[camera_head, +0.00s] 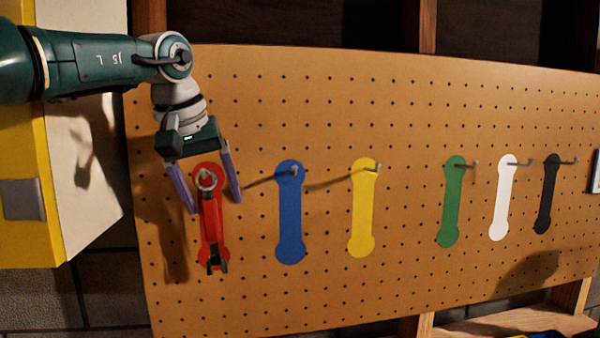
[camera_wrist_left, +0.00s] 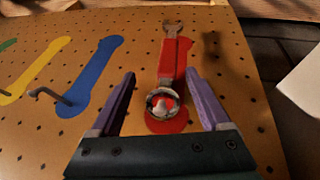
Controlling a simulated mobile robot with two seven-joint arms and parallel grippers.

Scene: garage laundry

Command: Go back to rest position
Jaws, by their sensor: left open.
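My left gripper (camera_head: 209,204) is open in front of the pegboard, with its purple fingers on either side of the upper part of a red wrench (camera_head: 209,215). The wrench hangs upright by its ring end over a red outline on the board. In the left wrist view, the wrench (camera_wrist_left: 171,70) lies between the two open fingers (camera_wrist_left: 160,90), with a gap on each side. No contact between fingers and wrench shows. The hook inside the ring is mostly hidden. My right gripper is in neither view.
The pegboard (camera_head: 325,215) also has blue (camera_head: 290,220), yellow (camera_head: 362,215), green (camera_head: 453,210), white (camera_head: 502,205) and black (camera_head: 546,200) wrench outlines, each with an empty metal hook. A yellow and white cabinet (camera_head: 85,180) stands at the left. A wooden shelf (camera_head: 520,327) shows at lower right.

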